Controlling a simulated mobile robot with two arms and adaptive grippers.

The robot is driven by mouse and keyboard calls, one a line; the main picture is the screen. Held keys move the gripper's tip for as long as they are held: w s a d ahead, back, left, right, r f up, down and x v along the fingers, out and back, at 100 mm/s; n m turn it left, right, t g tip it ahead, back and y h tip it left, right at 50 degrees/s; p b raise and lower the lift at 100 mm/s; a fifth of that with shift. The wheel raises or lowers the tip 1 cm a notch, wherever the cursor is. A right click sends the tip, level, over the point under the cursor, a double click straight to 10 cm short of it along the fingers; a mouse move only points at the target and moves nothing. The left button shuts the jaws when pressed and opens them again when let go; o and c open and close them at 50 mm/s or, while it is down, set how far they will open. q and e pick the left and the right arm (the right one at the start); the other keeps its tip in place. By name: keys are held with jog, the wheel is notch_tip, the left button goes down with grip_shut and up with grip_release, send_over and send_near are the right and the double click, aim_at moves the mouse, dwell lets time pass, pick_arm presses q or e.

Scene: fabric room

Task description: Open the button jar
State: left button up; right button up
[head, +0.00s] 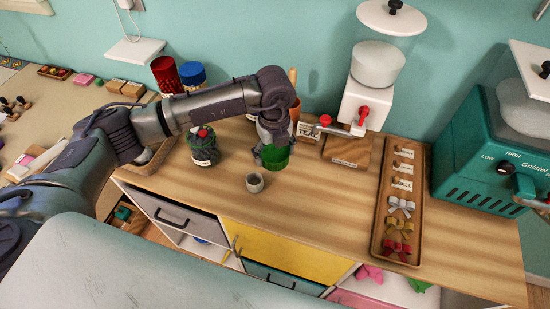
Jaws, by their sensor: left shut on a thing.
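My left gripper (266,152) reaches in from the left and points down over the wooden counter. It is shut on a green round thing (277,158), which looks like a jar or its lid; the fingers and wrist hide part of it. A clear jar (204,148) with dark green contents and some red and white at its top stands left of the gripper, apart from it. I cannot tell for sure which one is the button jar. My right gripper is not in view.
A white dispenser (372,85) with a red tap stands behind right, and a wooden tray (398,231) with bows lies at right. A red jar (166,74) and a blue-lidded jar (192,73) stand at the back left. The counter between cup and tray is clear.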

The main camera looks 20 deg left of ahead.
aim_at(274, 162)
pick_arm(q)
jog(key=shift+w+a+f, duration=0.1)
jog(key=shift+w+f, duration=0.1)
notch_tip(274, 162, down, 3)
jog(key=shift+f+p, duration=0.15)
jog(key=shift+p, duration=0.35)
jog(key=shift+f, duration=0.25)
jog(key=shift+f, duration=0.25)
jog(key=o, duration=1.2)
jog(key=shift+o, duration=0.2)
jog(key=shift+r, duration=0.1)
